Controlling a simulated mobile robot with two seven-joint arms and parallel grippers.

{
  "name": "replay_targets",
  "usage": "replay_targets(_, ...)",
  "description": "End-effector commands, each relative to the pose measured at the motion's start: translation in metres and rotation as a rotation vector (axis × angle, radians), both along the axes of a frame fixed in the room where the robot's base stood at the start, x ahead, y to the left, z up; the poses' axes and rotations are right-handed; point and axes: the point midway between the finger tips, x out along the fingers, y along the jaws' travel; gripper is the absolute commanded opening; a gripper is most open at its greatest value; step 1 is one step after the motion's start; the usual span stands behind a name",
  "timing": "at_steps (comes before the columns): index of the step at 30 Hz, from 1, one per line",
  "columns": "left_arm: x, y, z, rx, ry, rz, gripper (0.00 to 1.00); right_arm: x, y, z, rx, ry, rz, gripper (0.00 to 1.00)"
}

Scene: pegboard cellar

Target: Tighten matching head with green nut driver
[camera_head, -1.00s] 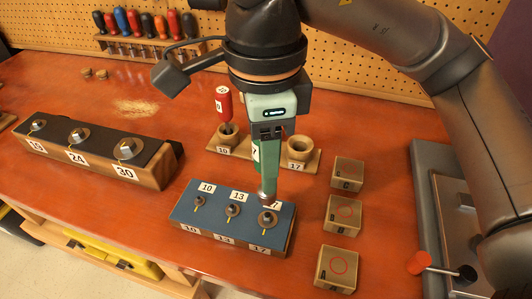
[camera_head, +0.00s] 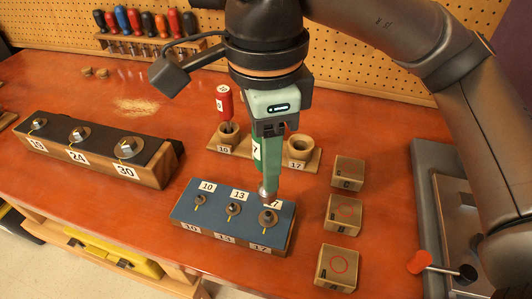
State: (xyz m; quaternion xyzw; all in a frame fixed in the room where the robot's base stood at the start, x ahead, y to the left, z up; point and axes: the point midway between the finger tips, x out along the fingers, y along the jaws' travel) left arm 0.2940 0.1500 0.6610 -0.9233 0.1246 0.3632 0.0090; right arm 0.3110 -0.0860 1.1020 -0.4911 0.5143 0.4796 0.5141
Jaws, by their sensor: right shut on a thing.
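My right gripper (camera_head: 273,128) is shut on the handle of the green nut driver (camera_head: 271,158), which points down with its metal socket lowest. The socket end is at the rear edge of the bolt head marked 17 (camera_head: 268,217) in this view. I cannot tell whether they touch. The blue-topped block (camera_head: 218,213) bears this head on its right, the head marked 13 (camera_head: 233,208) in the middle and the head marked 10 (camera_head: 200,200) on the left. The socket partly hides the 17 label. My left gripper is not in view.
A wooden holder (camera_head: 240,148) behind has a red driver (camera_head: 224,103) in its 10 hole; its 17 hole (camera_head: 299,148) is empty. A larger bolt block (camera_head: 148,172) stands left. Several wooden cubes (camera_head: 344,213) stand right of the blue-topped block. A vise-like grey device is at far right.

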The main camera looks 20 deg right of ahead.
Motion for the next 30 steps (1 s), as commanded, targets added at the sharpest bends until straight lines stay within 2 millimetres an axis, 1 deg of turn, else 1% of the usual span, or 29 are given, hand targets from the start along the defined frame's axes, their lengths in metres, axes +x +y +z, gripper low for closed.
replay_targets(1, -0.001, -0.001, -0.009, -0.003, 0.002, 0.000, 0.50, 0.000, 0.000, -0.009, 0.000, 0.000, -0.001, 0.00)
replay_targets(5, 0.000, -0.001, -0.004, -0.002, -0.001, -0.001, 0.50, 0.000, 0.000, -0.003, 0.000, 0.000, -0.001, 0.00)
replay_targets(18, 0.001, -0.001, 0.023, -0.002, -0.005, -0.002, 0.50, 0.000, 0.000, 0.028, 0.000, 0.000, -0.001, 0.00)
replay_targets(30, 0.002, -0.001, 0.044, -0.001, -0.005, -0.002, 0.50, 0.000, 0.000, 0.054, 0.000, -0.001, -0.001, 0.00)
